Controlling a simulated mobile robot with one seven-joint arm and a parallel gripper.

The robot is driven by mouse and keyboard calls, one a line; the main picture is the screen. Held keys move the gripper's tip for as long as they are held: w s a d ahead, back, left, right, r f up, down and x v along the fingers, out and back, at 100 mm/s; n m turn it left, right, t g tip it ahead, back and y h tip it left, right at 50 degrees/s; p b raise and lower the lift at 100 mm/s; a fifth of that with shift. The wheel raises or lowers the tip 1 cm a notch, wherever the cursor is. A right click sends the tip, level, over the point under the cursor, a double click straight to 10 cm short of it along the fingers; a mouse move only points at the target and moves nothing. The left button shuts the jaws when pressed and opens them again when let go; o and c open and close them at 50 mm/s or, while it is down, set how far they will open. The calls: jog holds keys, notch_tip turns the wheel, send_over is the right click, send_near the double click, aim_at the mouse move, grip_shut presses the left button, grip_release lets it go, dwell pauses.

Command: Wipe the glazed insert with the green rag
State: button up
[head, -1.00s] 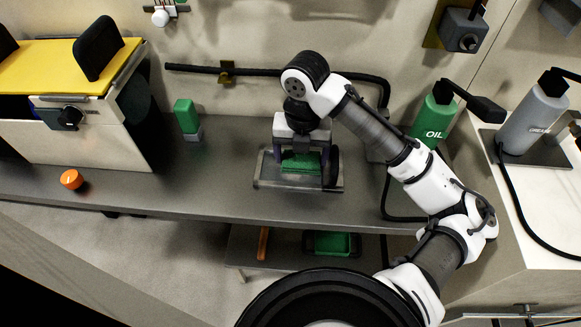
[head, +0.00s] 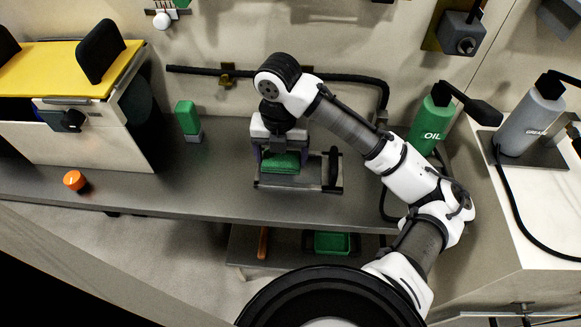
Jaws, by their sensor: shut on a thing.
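The green rag (head: 284,162) is in my gripper (head: 280,156), low over a flat grey framed panel (head: 292,182) on the bench. The panel looks like the glazed insert. My gripper is shut on the rag and sits over the panel's left and back part. The rag appears to rest on the panel, but I cannot be sure they touch. A dark handle-like piece (head: 333,170) stands at the panel's right end. My gripper and wrist hide the panel's back left part.
A green block-shaped item (head: 188,118) stands on the bench (head: 225,195) to the left, with an orange knob-like piece (head: 74,180) near the front edge. A green OIL bottle (head: 432,122) stands to the right. A green tray (head: 332,243) lies on the shelf below.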

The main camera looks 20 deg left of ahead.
jog(key=shift+w+d+f+b, duration=0.1)
jog(key=shift+w+d+b, duration=0.1)
jog(key=shift+d, duration=0.5)
jog(key=shift+w+d+b, duration=0.15)
jog(key=shift+d, duration=0.55)
jog(key=shift+w+d+f+b, duration=0.1)
jog(key=shift+w+d+b, duration=0.1)
jog(key=shift+d, duration=0.5)
jog(key=shift+r, duration=0.1)
jog(key=shift+r+p, duration=0.75)
jog(key=shift+p, duration=0.1)
jog(key=shift+f+b, duration=0.25)
jog(key=shift+b, duration=0.85)
jog(key=shift+r, duration=0.2)
